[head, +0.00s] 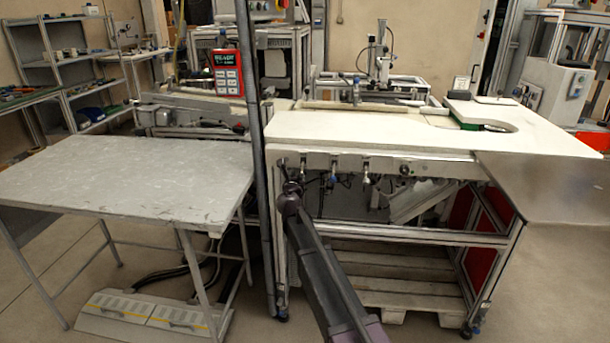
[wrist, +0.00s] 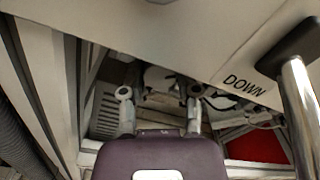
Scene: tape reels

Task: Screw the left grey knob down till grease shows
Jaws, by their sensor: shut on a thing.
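My gripper (head: 293,188) reaches up under the front edge of the white worktop, at its left end. It is shut on the left grey knob, which the gripper largely hides in the head view. In the wrist view my gripper (wrist: 160,98) has a finger on each side, with a pale grey shape (wrist: 158,76) beyond and between them. The knob's outline is hard to make out, and I cannot make out any grease.
The white worktop (head: 350,128) overhangs my gripper. Fittings (head: 366,170) hang along its front rail to the right. A dark upright post (head: 254,160) stands close on the left, beside a grey table (head: 130,175). The wrist view shows a "DOWN" label (wrist: 244,85) and a black-ended chrome bar (wrist: 301,105).

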